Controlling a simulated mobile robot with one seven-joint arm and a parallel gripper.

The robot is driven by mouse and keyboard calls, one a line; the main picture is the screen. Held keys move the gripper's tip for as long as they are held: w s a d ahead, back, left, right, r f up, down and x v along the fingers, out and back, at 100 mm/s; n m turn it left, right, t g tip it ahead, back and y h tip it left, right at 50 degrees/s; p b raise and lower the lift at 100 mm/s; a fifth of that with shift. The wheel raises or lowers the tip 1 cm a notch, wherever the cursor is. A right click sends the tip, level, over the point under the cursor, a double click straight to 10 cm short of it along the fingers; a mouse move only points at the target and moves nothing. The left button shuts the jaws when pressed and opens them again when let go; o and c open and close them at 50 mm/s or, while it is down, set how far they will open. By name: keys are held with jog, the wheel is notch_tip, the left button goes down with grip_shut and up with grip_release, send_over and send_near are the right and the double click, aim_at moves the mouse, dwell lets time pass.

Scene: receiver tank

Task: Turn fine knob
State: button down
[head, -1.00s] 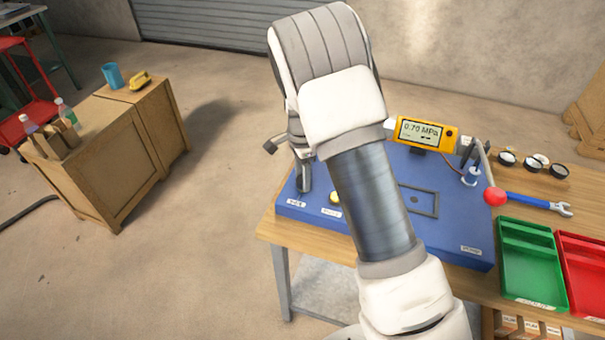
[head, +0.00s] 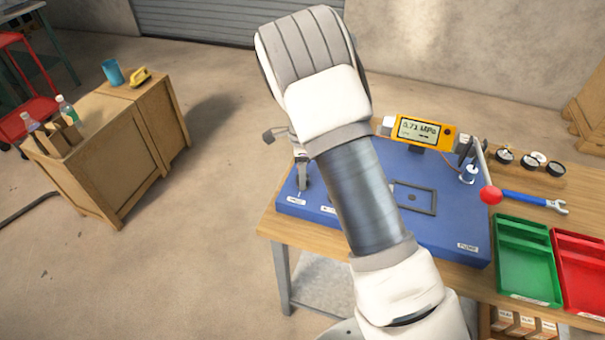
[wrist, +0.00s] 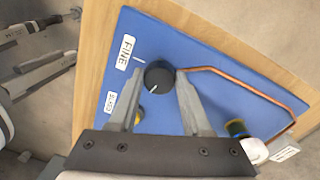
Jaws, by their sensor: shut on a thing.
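The fine knob (wrist: 158,76) is a dark round knob on a blue panel (wrist: 215,50), beside a "FINE" label (wrist: 124,51). A white line on its top points toward the lower left in the wrist view. A short white mark is on the panel above and left of it. My gripper (wrist: 159,80) is shut on the knob, one finger on each side. In the head view my arm hides most of the gripper, whose end is at the panel's left end.
A yellow part (wrist: 141,114) by another label is partly hidden behind my left finger. A copper pipe (wrist: 252,88) runs across the panel. A red-knobbed lever (head: 490,195), wrench (head: 535,202), green tray (head: 523,297) and red tray (head: 568,305) are at right.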

jog(key=shift+c, duration=1.7)
grip_release()
notch_tip(320, 180, up, 17)
jog(key=shift+w+r+p, duration=0.2)
jog(key=shift+w+p, duration=0.15)
jog(key=shift+p, duration=0.1)
